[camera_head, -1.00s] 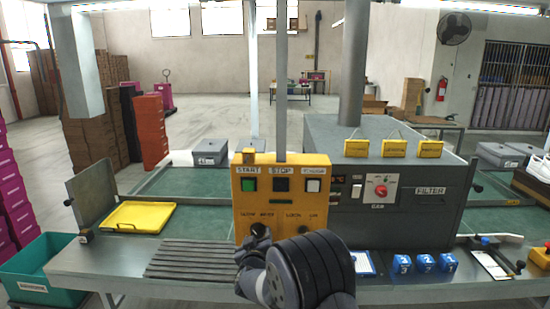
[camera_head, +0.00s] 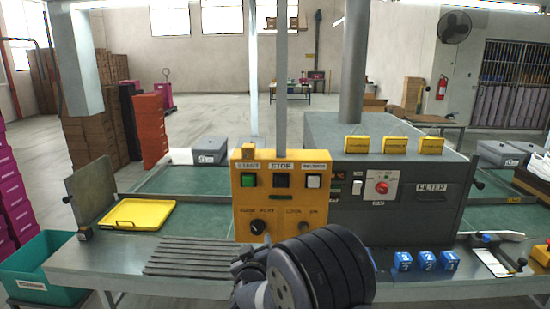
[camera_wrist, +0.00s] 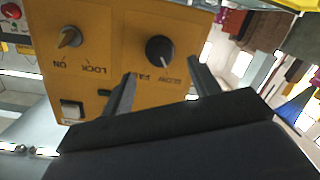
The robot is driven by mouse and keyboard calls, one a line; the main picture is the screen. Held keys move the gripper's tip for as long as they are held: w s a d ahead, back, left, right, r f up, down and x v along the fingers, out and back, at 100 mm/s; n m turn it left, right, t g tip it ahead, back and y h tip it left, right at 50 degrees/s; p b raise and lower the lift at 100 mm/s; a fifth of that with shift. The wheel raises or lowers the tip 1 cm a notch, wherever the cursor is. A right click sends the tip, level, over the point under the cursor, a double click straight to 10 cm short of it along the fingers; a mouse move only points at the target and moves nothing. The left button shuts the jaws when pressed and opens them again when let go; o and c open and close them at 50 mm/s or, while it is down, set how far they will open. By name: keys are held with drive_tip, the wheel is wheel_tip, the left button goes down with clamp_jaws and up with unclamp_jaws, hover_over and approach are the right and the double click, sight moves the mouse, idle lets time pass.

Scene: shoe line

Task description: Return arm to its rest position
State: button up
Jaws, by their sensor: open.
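My gripper (camera_wrist: 161,68) is open and empty in the wrist view, its two dark fingers apart and pointing towards the yellow control panel (camera_wrist: 115,75). The black slow/fast knob (camera_wrist: 160,50) shows between and beyond the fingertips, with a visible gap. In the head view my arm is folded low at the bottom middle, in front of the yellow panel (camera_head: 282,220). There the knob (camera_head: 258,227) is uncovered. My fingers are mostly hidden by my own arm in that view.
The lock switch (camera_wrist: 70,37) is on the same panel. The grey filter machine (camera_head: 425,215) stands right of it. Blue numbered blocks (camera_head: 425,261) sit on the bench front. A yellow tray (camera_head: 138,214) lies at left, a green bin (camera_head: 40,270) below it. A ribbed mat (camera_head: 190,258) lies on the bench.

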sight(257, 232)
drive_tip(key=w+p, duration=0.1)
drive_tip(key=w, duration=0.4)
drive_tip(key=shift+w+f, duration=0.1)
drive_tip(key=shift+w, duration=0.3)
drive_tip(key=shift+w+f, duration=0.2)
drive_tip(key=shift+w, duration=0.15)
drive_tip(key=shift+s+f+m+b, duration=0.1)
drive_tip(key=shift+s+m+b, duration=0.05)
drive_tip(key=shift+m+b, duration=1)
drive_tip(key=m+y+b, duration=0.1)
drive_tip(key=m+b, duration=0.2)
drive_tip(key=m, duration=0.1)
drive_tip(key=shift+t, duration=0.3)
drive_tip(key=m+b, duration=0.1)
drive_tip(key=m, duration=0.2)
drive_tip(key=m+b, duration=0.1)
drive_tip(key=m, duration=0.2)
drive_tip(key=shift+m+t, duration=0.3)
drive_tip(key=shift+m, duration=0.05)
drive_tip(key=shift+s, duration=0.3)
drive_tip(key=shift+s+d+b, duration=0.1)
drive_tip(key=shift+s+b, duration=0.5)
drive_tip(key=shift+s, duration=1.35)
